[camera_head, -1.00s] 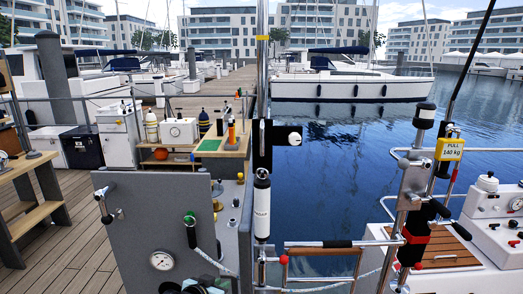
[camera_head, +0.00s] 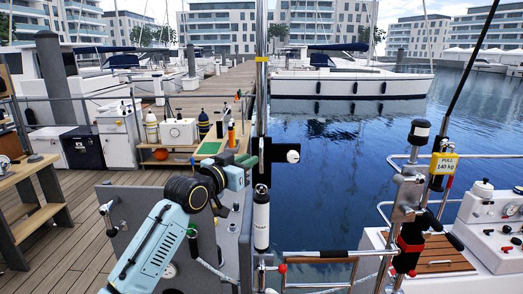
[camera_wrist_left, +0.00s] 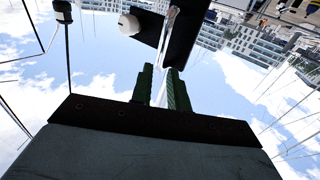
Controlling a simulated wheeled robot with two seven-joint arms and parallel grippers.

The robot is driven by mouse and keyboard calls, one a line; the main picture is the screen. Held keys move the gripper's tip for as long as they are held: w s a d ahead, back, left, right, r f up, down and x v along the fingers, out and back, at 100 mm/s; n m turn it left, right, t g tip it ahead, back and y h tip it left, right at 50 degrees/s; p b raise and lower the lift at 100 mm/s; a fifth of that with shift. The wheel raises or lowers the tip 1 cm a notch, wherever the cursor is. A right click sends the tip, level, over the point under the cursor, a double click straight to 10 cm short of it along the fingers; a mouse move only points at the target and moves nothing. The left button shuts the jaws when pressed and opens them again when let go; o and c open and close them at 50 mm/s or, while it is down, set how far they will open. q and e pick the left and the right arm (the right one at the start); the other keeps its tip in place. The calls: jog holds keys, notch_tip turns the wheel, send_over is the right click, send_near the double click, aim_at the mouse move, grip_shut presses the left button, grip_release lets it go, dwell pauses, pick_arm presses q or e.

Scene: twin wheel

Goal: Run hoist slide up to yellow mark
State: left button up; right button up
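The hoist slide is a black block (camera_head: 265,158) on an upright metal pole (camera_head: 261,105), with a white round knob (camera_head: 293,156) on its right. The yellow mark (camera_head: 262,59) is a band on the pole, well above the slide. My left gripper (camera_head: 249,163) is just left of the slide; its fingertips are hard to make out in the head view. In the left wrist view its dark green fingers (camera_wrist_left: 164,88) stand a little apart, with a bright strip between them. The slide (camera_wrist_left: 185,38) and knob (camera_wrist_left: 129,24) show beyond the fingertips. My right gripper is not in view.
A white cylinder (camera_head: 261,218) hangs on the pole below the slide. A grey panel (camera_head: 125,215) stands behind my left arm. A bench with small items (camera_head: 212,148) is behind the gripper. Open water lies right of the pole.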

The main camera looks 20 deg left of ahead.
aim_at(260, 153)
pick_arm(q)
jog(key=shift+p+x, duration=0.55)
jog(key=shift+x, duration=3)
grip_shut()
